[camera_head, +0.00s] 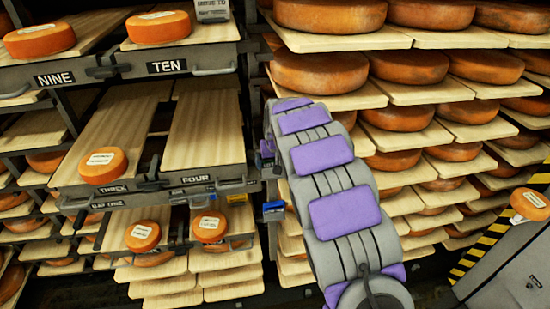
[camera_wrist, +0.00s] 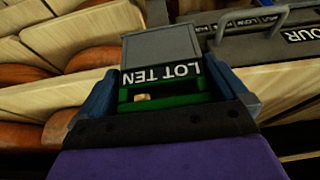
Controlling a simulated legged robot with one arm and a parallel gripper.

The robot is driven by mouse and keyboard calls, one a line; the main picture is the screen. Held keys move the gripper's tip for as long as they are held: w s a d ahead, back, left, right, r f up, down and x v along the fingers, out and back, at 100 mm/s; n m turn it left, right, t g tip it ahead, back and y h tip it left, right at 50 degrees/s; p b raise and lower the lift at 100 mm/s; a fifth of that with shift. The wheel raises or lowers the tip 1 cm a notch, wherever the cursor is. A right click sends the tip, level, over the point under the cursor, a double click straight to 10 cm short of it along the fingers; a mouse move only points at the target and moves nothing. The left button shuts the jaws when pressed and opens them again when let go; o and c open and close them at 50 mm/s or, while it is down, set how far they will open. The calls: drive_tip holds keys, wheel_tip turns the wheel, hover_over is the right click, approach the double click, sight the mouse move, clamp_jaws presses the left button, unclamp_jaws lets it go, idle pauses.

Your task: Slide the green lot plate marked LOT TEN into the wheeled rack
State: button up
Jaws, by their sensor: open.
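The green lot plate (camera_wrist: 165,99) with a black LOT TEN label lies between the two blue fingers of my gripper (camera_wrist: 163,83) in the wrist view. The fingers stand apart on either side of it; I cannot tell whether they touch it. A grey square piece (camera_wrist: 160,45) is just beyond the label. In the head view my gripper (camera_head: 267,150) is small and partly hidden by my purple-and-grey arm, right of the rack (camera_head: 205,180), whose shelves are labelled NINE, TEN, THREE and FOUR. I do not make out the green plate there.
Wooden boards with cheese wheels (camera_head: 405,68) fill the right-hand shelving. Orange wheels (camera_head: 103,165) sit on the left rack. Close to the plate, a grey handle (camera_wrist: 262,25) stands beside the FOUR label. A yellow-black striped edge (camera_head: 490,240) is at lower right.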

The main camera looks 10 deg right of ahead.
drive_tip(key=shift+s+a+r, duration=0.15)
drive_tip(key=shift+s+r, duration=0.1)
drive_tip(key=shift+s, duration=0.05)
drive_tip(key=shift+a, duration=0.15)
drive_tip(key=shift+c, duration=0.5)
drive_tip(key=c, duration=0.6)
drive_tip(key=shift+w, duration=0.1)
drive_tip(key=shift+r, duration=0.2)
drive_tip(key=shift+r, duration=0.35)
drive_tip(key=shift+r+p, duration=0.7)
drive_tip(key=shift+r, duration=1.3)
drive_tip(key=shift+r, duration=0.35)
drive_tip(key=shift+r, duration=0.35)
